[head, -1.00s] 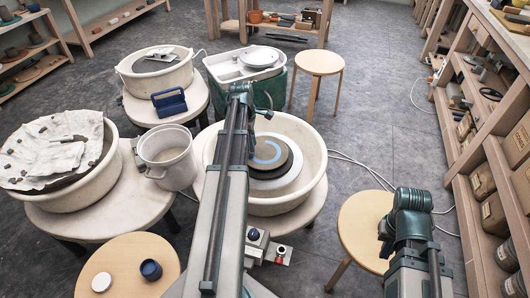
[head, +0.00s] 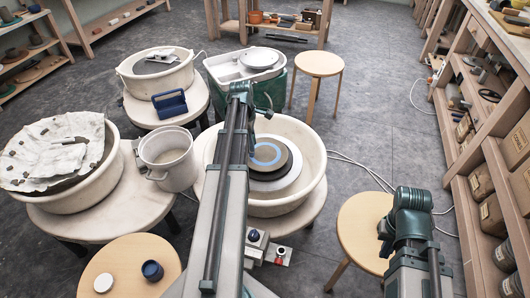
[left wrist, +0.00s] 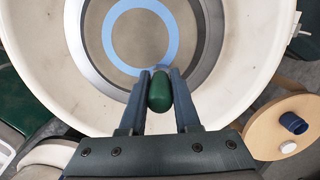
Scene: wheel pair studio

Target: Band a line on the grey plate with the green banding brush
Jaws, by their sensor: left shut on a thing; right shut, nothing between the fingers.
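The grey plate (head: 268,154) sits on the wheel head inside a large cream basin. It carries a pale blue ring, which looks closed in the left wrist view (left wrist: 108,40), where the plate (left wrist: 140,38) also shows. My left gripper (left wrist: 161,78) is shut on the green banding brush (left wrist: 160,92). The brush's far end is over the plate near the ring's edge; its tip is hidden, so contact is unclear. In the head view my left arm covers part of the plate and hides the brush. My right gripper (head: 384,240) is shut and empty above a round wooden stool.
The cream basin (head: 312,185) surrounds the wheel head. A white bucket (head: 168,160) stands to its left. A stool (head: 130,250) at front left holds a blue cup (head: 152,271) and white disc (head: 103,283). Shelves line the right; floor between is open.

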